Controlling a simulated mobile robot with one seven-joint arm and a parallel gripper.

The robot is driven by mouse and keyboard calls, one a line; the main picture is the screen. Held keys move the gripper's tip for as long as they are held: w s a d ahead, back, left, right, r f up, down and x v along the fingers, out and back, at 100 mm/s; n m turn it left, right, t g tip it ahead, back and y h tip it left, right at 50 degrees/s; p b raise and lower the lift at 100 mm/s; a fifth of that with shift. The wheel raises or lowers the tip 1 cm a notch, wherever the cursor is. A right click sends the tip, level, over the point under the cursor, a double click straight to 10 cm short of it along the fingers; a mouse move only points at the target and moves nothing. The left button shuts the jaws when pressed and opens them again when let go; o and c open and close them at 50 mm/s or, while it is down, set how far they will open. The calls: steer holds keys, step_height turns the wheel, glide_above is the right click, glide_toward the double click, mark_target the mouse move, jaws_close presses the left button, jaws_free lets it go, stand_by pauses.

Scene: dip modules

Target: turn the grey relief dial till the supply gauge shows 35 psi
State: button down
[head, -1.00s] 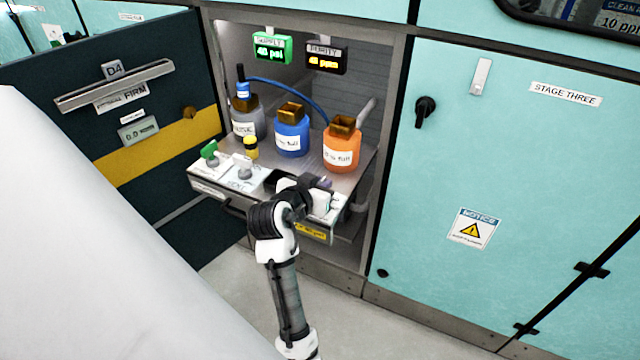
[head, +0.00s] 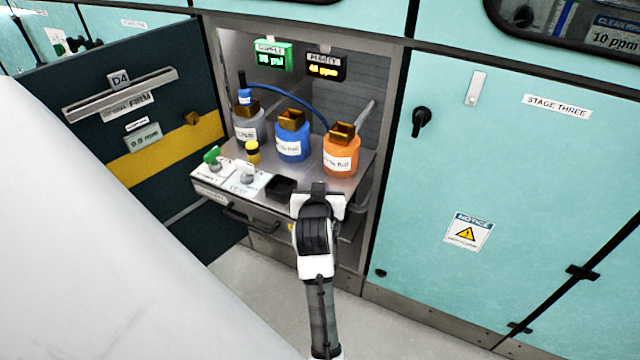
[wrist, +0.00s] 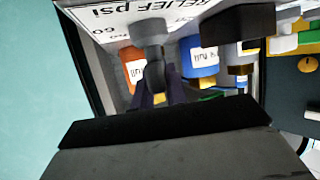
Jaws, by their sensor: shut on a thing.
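The supply gauge (head: 271,56) is a green-lit display at the cabinet's top. It reads in the mid-thirties of psi, its last digit blurred. My gripper (head: 318,200) is at the right front of the pulled-out shelf, its fingertips hidden by my wrist in the head view. In the wrist view, my gripper's dark fingers (wrist: 160,88) are shut on the grey relief dial (wrist: 154,55). The dial sticks out below the "RELIEF psi" label (wrist: 140,12). The dial is hidden in the head view.
Left of my gripper on the shelf are a black open box (head: 281,187), a white knob (head: 247,173) and a green-handled knob (head: 212,157). Grey, blue (head: 291,141) and orange (head: 340,155) bottles stand behind. The dark door (head: 120,110) hangs open at left.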

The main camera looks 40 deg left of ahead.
steer(key=c, duration=1.4)
jaws_free()
steer(key=shift+s, duration=0.15)
steer(key=p+v, duration=0.5)
steer(key=v, duration=0.8)
steer(key=shift+s+d+r+p, duration=0.2)
steer(key=shift+p, duration=0.1)
